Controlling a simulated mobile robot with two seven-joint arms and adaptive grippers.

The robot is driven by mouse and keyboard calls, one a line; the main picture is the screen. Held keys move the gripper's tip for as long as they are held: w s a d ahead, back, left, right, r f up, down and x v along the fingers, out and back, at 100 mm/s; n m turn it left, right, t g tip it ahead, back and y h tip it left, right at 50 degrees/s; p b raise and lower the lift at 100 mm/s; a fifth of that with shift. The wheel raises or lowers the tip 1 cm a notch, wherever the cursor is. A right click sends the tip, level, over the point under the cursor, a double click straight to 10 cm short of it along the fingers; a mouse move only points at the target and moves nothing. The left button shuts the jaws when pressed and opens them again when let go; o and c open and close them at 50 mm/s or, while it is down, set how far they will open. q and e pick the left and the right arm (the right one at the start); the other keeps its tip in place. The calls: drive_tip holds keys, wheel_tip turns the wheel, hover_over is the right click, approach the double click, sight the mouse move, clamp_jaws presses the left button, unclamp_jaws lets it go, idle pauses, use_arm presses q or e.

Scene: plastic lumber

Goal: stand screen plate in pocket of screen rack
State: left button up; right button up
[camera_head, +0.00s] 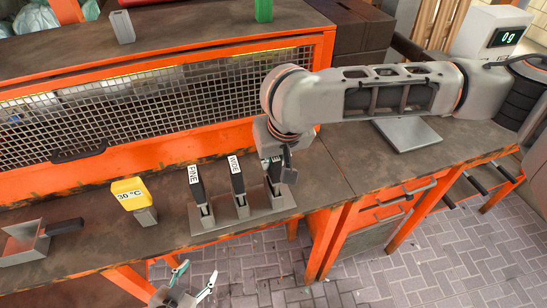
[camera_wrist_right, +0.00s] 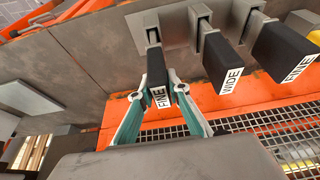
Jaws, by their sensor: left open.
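A grey metal screen rack (camera_head: 240,213) stands on the bench near its front edge, with three black-topped screen plates upright in it. The left plate (camera_head: 196,186) reads FINE and the middle plate (camera_head: 236,178) reads WIDE. The right plate (camera_head: 275,175) is partly hidden by my right gripper (camera_head: 284,163). In the right wrist view this plate (camera_wrist_right: 156,68) reads FINE, and the fingers (camera_wrist_right: 158,90) are shut on its black top from both sides. Its lower metal part stands at a rack pocket; its depth there cannot be told. My left gripper (camera_head: 194,281) is open and empty, low in front of the bench.
A yellow 30 °C block (camera_head: 129,193) and a metal pan (camera_head: 27,242) lie left of the rack. An orange-framed mesh screen (camera_head: 150,100) rises behind it. A flat grey plate (camera_head: 408,133) lies on the right bench, with a scale reading 0g (camera_head: 495,38) behind.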

drive_tip(key=o, duration=0.4)
drive_tip(key=shift+o, duration=0.2)
drive_tip(key=v, duration=1.2)
drive_tip(key=shift+s, duration=0.15)
